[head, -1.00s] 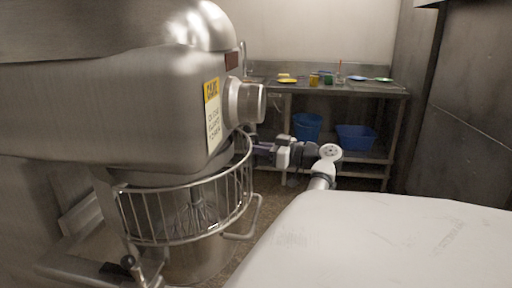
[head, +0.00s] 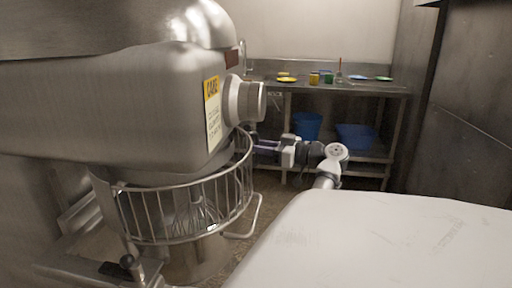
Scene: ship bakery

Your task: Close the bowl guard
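The bowl guard (head: 187,209) is a wire cage of upright metal bars on the big steel mixer (head: 110,105) at left. It curves around the front, below the mixer head, with a whisk (head: 195,212) visible through its bars and the bowl below. A looped handle (head: 246,218) sticks out at lower right. My gripper (head: 254,146) is at the guard's far right side, close to its upper rim. Its fingertips are partly hidden there, so I cannot tell whether they touch the guard or how far apart they are.
My arm reaches in from the right, above a white surface (head: 390,240) in the foreground. A steel table (head: 345,87) with plates and jars stands at the back, with blue bins (head: 355,137) below. A lever with a black knob (head: 128,262) is at lower left.

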